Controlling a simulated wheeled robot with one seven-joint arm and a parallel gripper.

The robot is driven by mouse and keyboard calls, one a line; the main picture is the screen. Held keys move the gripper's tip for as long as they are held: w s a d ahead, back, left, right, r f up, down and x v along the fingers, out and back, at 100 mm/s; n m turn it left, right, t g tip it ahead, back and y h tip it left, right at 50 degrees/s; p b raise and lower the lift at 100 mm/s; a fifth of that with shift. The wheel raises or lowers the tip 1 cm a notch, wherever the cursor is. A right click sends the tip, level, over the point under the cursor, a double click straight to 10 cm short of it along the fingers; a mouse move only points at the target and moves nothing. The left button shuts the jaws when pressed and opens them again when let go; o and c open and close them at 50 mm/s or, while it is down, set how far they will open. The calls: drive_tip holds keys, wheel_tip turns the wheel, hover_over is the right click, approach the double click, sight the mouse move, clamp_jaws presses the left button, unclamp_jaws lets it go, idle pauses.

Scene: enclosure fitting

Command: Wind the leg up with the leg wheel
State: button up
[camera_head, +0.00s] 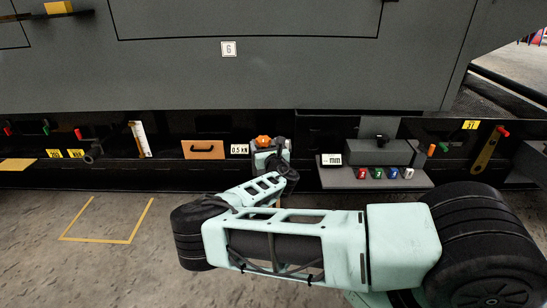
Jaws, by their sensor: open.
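The end of my arm with my gripper (272,147) is at the dark rail under the grey enclosure, just left of picture centre. It is open, though its fingers are small and partly hidden by my wrist. An orange knob-like part (263,140) shows right at my gripper; I cannot tell whether it is part of the leg wheel or whether the fingers touch it. No leg or full wheel shows clearly; my arm covers the area below.
A "0.5 kN" display (239,150) and an orange drawer-like panel (204,150) are left of my gripper. At right, a grey shelf (345,180) bears an "mm" display (331,159) and several coloured blocks (378,173). A yellow floor outline (105,240) is clear.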

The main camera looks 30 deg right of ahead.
drive_tip(key=p+v, duration=0.3)
drive_tip(key=v, duration=0.9)
drive_tip(key=shift+s+p, duration=0.2)
drive_tip(key=shift+p, duration=0.15)
